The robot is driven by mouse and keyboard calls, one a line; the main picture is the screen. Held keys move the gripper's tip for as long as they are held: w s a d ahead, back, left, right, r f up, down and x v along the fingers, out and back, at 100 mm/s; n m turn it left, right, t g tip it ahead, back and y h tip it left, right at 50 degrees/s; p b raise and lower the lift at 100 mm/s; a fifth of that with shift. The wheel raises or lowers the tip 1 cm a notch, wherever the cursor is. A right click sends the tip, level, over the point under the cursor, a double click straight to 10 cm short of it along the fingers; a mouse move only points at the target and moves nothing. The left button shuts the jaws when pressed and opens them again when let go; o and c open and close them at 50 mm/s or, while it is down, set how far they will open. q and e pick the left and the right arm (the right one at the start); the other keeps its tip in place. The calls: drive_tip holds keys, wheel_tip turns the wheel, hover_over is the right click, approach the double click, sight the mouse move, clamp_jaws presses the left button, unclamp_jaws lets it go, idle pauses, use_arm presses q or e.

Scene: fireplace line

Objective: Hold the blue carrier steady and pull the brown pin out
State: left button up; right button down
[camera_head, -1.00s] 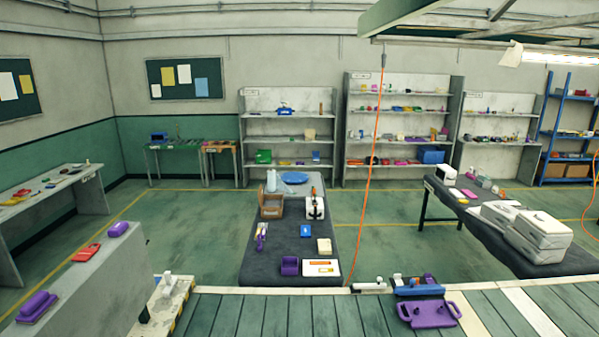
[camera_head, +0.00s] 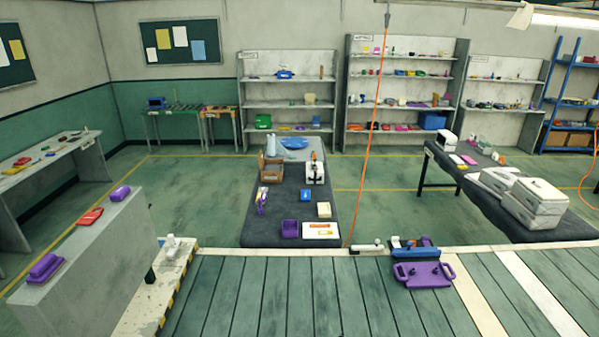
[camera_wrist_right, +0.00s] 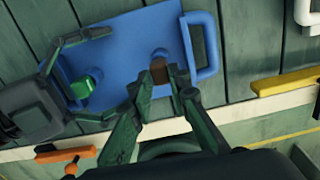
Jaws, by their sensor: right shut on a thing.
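In the right wrist view the blue carrier (camera_wrist_right: 130,45) lies over green planks, with a loop handle at its right end. The brown pin (camera_wrist_right: 160,70) stands at the carrier near that handle, next to a dark round spot. My right gripper (camera_wrist_right: 167,80) is shut on the brown pin, its two fingertips on either side of it. My left gripper (camera_wrist_right: 97,75) is at the carrier's left end, its fingers spread wide with a green block (camera_wrist_right: 85,87) between them; whether they touch the carrier is unclear. Neither gripper shows in the head view.
In the right wrist view a yellow bar (camera_wrist_right: 288,82) lies right of the carrier and an orange-handled thing (camera_wrist_right: 70,155) below left. The head view shows a purple two-handled tray (camera_head: 425,274) on the planks, with clear planks to its left.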

use_arm(q)
drive_tip(key=shift+s+a+f, duration=0.25)
drive_tip(key=shift+s+f, duration=0.1)
drive_tip(key=shift+f, duration=0.3)
use_arm(e)
drive_tip(key=shift+r, duration=1.9)
use_arm(q)
drive_tip(key=o, duration=0.9)
drive_tip(key=shift+o, duration=0.6)
drive_tip(key=shift+w, duration=0.1)
use_arm(e)
drive_tip(key=shift+w+d+f, duration=0.1)
use_arm(q)
drive_tip(key=shift+a+r, duration=0.1)
drive_tip(key=shift+a, duration=0.35)
drive_tip(key=v, duration=0.3)
drive_tip(key=r+v, duration=0.1)
drive_tip(key=v, duration=0.7)
drive_tip(key=shift+w+d+r, duration=0.1)
drive_tip(key=shift+w+d, duration=0.15)
drive_tip(key=shift+d, duration=0.15)
